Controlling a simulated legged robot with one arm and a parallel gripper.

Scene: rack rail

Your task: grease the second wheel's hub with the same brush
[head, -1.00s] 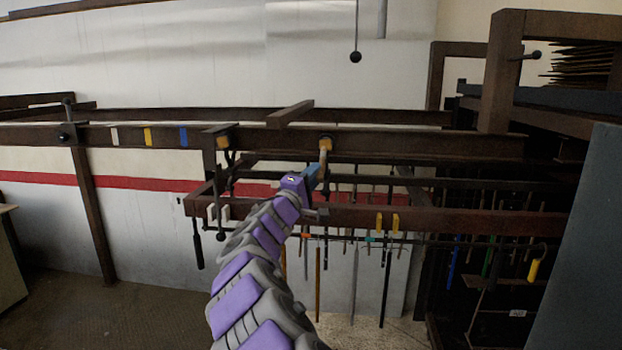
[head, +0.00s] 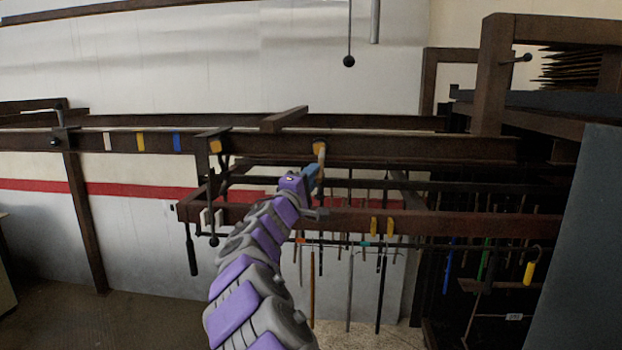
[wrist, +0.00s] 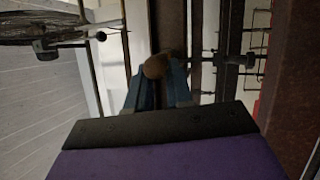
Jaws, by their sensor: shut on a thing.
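Two yellow-orange wheel hubs show on the brown rail in the head view, the left hub (head: 214,146) and the right hub (head: 320,148). My gripper (head: 314,174) is raised just below the right hub. It is shut on the brush (head: 321,158), whose tan part points up at that hub; whether they touch cannot be told. In the wrist view my gripper's blue fingers (wrist: 158,88) close around the brush's rounded brown end (wrist: 156,67). The bristles cannot be made out.
A grey panel (head: 585,240) stands close at the right. The floor at left is open.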

